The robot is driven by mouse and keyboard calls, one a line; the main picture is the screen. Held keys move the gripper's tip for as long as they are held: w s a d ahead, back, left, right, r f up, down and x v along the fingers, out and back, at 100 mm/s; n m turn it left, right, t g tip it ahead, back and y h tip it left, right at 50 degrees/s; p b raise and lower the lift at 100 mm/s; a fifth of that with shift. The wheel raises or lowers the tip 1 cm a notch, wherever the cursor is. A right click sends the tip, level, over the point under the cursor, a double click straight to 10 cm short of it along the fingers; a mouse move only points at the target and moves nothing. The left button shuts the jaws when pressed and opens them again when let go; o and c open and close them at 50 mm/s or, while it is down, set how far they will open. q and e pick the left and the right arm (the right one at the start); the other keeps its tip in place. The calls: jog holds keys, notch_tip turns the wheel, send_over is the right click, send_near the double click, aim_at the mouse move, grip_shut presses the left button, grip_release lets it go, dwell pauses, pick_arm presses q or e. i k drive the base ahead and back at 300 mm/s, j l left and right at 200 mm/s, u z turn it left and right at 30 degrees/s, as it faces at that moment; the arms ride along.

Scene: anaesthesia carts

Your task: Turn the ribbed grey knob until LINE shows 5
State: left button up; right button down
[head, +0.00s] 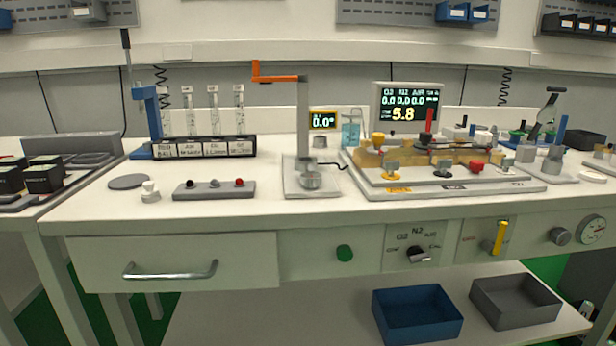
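A grey knob (560,236) sits on the bench's front panel at the far right; its ribs are too small to make out. A round white gauge (593,229) is just right of it; its needle and lettering are too small to read. A display (408,106) at the back shows a large yellow 5.8 below a row of 0.0 readings. I cannot read a LINE label anywhere. Neither of my grippers is in view, and nothing touches the knob.
A yellow lever (499,238) stands left of the knob, and a black selector (418,254) is further left. A brass manifold (430,157) with valves sits on the bench. Blue (416,314) and grey (515,302) bins are below. The space before the panel looks clear.

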aim_at(560, 236)
jog(key=z, duration=1.35)
